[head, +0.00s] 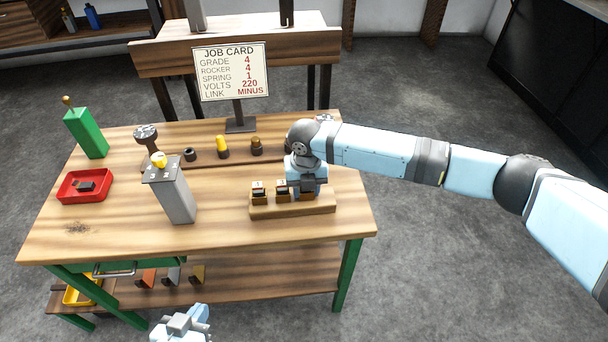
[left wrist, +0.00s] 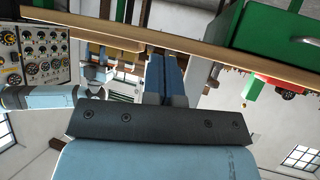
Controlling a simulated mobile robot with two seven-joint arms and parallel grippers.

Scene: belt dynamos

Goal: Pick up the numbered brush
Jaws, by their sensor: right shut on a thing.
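A wooden block (head: 270,211) stands on the bench in the head view and holds small dark brushes with pale labelled tops. The left brush (head: 259,192) and the middle brush (head: 282,189) show in it; their numbers are too small to read surely. My right gripper (head: 307,191) points down at the block's right end, shut on a brush there that its own jaws mostly hide. My left gripper (head: 182,325) is low in front of the bench, empty; its fingers lie together in the left wrist view (left wrist: 166,78).
A job card (head: 231,72) reads grade 4, rocker 4, spring 1, volts 220, link minus. A grey post (head: 174,196), a red tray (head: 67,197) with a dark piece and a green block (head: 87,134) stand left. Several small parts line the back strip. The bench's front right is clear.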

